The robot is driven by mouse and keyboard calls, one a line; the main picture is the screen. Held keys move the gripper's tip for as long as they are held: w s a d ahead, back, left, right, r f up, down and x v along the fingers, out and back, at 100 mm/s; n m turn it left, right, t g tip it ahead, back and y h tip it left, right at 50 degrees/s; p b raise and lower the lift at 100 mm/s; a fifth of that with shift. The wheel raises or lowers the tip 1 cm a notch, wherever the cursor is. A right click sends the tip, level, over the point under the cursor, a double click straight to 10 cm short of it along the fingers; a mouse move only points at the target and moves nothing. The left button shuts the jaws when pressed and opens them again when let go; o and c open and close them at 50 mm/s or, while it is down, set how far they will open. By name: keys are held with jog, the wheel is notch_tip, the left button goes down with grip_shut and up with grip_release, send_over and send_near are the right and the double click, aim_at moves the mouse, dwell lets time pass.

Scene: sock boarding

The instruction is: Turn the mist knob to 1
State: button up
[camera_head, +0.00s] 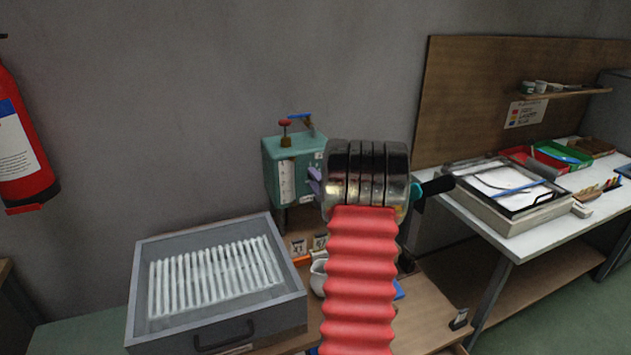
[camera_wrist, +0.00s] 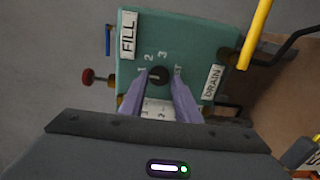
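The mist knob, a small round black knob (camera_wrist: 158,76), sits on the teal control box (camera_wrist: 190,42) in the wrist view. Numbers 1, 2 and 3 are printed around its left and upper side, with a partly covered mark to its right. I cannot read where the knob points. The two purple fingers of my gripper (camera_wrist: 158,82) stand one on each side of the knob, very close to it. I cannot tell whether they touch it. In the head view my arm hides the right part of the teal box (camera_head: 282,152), and one purple finger shows beside it.
FILL (camera_wrist: 129,35) and DRAIN (camera_wrist: 213,82) labels mark the box. A red knob (camera_head: 285,123) and a blue lever (camera_head: 300,116) stand on its top. A grey tray (camera_head: 215,333) with white ribs is at front left. A white table (camera_head: 525,236) stands at right.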

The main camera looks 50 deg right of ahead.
jog(key=o, duration=0.4)
jog(key=shift+c, duration=0.2)
jog(key=v, duration=1.3)
jog(key=shift+s+a, duration=0.25)
jog(key=shift+a, duration=0.05)
jog(key=shift+f, duration=0.1)
